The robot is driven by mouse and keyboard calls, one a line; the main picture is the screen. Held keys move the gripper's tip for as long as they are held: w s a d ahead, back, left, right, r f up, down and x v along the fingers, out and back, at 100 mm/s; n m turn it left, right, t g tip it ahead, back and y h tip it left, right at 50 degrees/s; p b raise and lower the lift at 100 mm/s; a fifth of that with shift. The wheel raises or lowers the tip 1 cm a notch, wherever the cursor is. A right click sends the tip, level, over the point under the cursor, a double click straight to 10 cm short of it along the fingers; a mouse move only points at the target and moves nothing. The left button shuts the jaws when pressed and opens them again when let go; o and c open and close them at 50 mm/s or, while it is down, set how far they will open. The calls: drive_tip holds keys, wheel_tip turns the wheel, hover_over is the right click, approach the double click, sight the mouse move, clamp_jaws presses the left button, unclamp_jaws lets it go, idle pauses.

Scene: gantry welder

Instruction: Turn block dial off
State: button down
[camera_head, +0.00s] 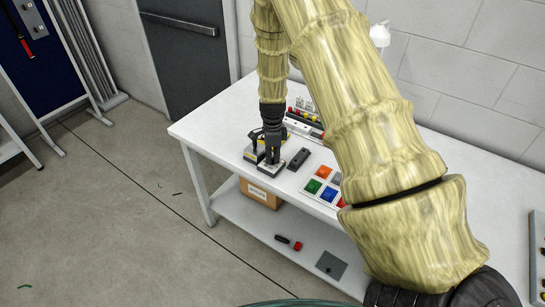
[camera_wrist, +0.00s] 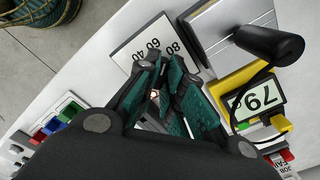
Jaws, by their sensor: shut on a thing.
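The block dial's white scale plate (camera_wrist: 136,42), marked 40, 60 and 80, shows in the wrist view beside and beyond my fingertips. My gripper (camera_wrist: 162,75) has dark teal fingers closed together over the dial; they hide most of the knob, so its exact setting cannot be read. In the head view my gripper (camera_head: 272,158) points down at the small dial unit (camera_head: 270,169) near the table's front left. Next to it is a yellow unit (camera_wrist: 244,88) with a lit number display, seen turned around in the wrist view, and a grey block with a black handle (camera_wrist: 269,45).
The white table (camera_head: 221,122) also holds a black bar (camera_head: 298,159) and a panel of coloured squares (camera_head: 314,187) just right of my gripper. A row of coloured parts (camera_head: 304,121) stands behind. A cardboard box (camera_head: 262,193) is on the lower shelf. My arm hides the table's middle.

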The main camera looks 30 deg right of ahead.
drive_tip(key=n+b, duration=0.1)
drive_tip(key=n, duration=0.5)
drive_tip(key=shift+f+n, duration=0.1)
drive_tip(key=shift+n, duration=0.2)
drive_tip(key=n, duration=0.6)
drive_tip(key=shift+b, duration=0.4)
drive_tip(key=n, duration=0.5)
drive_tip(key=shift+n, duration=0.3)
drive_tip(key=n, duration=0.5)
drive_tip(key=shift+n+b, duration=0.3)
drive_tip(key=shift+n, duration=0.1)
drive_tip(key=c, duration=1.5)
unclamp_jaws()
drive_tip(key=shift+c, duration=0.2)
wheel_tip(320, 180, up, 12)
